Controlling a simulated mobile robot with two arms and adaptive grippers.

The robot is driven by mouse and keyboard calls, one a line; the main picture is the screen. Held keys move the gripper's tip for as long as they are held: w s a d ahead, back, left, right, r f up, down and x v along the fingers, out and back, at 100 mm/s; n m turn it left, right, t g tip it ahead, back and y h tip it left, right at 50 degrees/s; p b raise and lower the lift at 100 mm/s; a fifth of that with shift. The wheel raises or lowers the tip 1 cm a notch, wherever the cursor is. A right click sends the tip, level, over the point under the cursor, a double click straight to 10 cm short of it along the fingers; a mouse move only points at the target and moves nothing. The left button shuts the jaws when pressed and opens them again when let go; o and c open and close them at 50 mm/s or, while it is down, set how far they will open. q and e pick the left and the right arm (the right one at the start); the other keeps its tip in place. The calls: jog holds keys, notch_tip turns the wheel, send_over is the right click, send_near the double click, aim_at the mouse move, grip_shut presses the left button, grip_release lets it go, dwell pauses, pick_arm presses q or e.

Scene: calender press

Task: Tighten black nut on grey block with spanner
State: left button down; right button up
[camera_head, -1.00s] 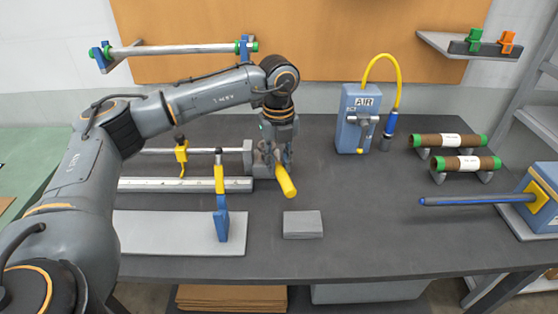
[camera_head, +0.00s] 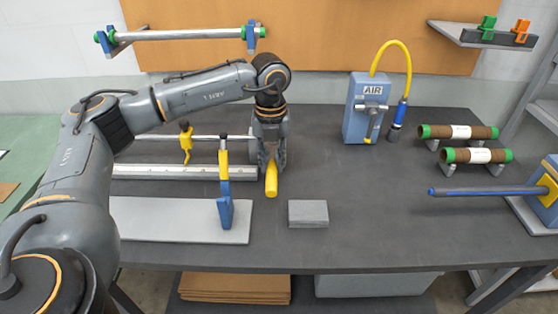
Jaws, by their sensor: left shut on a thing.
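My left gripper (camera_head: 271,157) is shut on the spanner, whose yellow handle (camera_head: 271,181) sticks out below the fingers and points toward the table's front edge. The spanner's head is hidden by the gripper. The gripper is at the right end of the long rod and rail on the table. The grey block at that end is mostly hidden behind my gripper, and I cannot see the black nut. My right gripper is not in view.
A loose grey slab (camera_head: 308,213) lies to the front right of my left gripper. A blue AIR unit (camera_head: 364,108) stands at the back. Brown rolls (camera_head: 458,132) and a blue rod (camera_head: 480,191) are at the right. The table's middle right is clear.

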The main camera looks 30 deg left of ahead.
pick_arm(q)
jog(key=shift+s+a+m, duration=0.25)
jog(key=shift+a+m, duration=0.35)
jog(key=shift+m, duration=0.05)
jog(key=shift+s+a+m, duration=0.2)
jog(key=shift+a+m, duration=0.4)
jog(key=shift+m, duration=0.05)
jog(key=shift+a, duration=0.1)
jog(key=shift+r, duration=0.1)
jog(key=shift+w+d+n, duration=0.2)
jog(key=shift+d+n, duration=0.3)
jog(key=shift+d, duration=0.05)
notch_tip(320, 180, up, 5)
jog(key=p, duration=0.3)
jog(key=shift+d+p, duration=0.1)
jog(key=shift+p, duration=0.2)
